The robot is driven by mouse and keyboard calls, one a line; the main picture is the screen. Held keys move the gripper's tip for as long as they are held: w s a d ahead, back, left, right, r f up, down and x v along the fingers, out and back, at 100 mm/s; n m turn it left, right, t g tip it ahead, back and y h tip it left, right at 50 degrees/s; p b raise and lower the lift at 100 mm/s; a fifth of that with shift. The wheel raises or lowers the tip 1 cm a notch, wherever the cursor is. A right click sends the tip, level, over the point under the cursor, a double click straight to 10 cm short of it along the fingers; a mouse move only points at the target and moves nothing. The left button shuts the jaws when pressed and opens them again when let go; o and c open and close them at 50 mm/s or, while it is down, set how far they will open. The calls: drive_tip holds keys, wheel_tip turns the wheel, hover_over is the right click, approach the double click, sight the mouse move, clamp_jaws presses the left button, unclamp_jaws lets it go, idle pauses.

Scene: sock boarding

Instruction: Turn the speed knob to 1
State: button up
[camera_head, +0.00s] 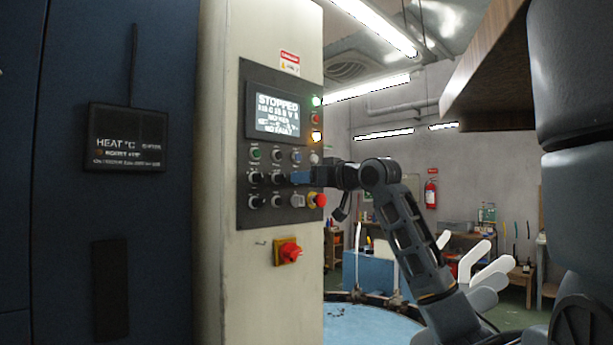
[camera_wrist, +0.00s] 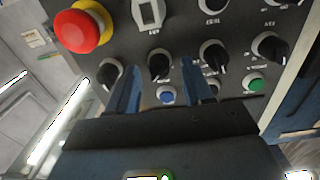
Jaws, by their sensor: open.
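The control panel (camera_head: 265,217) carries rows of black knobs and buttons under a lit screen. My gripper (camera_head: 298,177) is at the panel's right side, in the middle knob row. In the wrist view, my gripper (camera_wrist: 161,82) is open, its blue fingers apart on either side of a black knob (camera_wrist: 159,65). Whether the fingers touch this knob I cannot tell. Other black knobs stand to its left (camera_wrist: 109,74) and right (camera_wrist: 213,55). The labels are too small or blurred to tell which is the speed knob or its setting.
A red emergency stop (camera_wrist: 82,28) with a yellow collar is close to the gripper. A blue button (camera_wrist: 167,95) and a green button (camera_wrist: 255,84) sit near the fingers. A red rotary switch (camera_head: 288,252) is below the panel. The screen (camera_head: 277,113) reads "STOPPED".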

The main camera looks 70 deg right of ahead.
drive_tip(key=shift+w+d, duration=0.1)
drive_tip(key=shift+w, duration=0.1)
clamp_jaws()
idle(0.4)
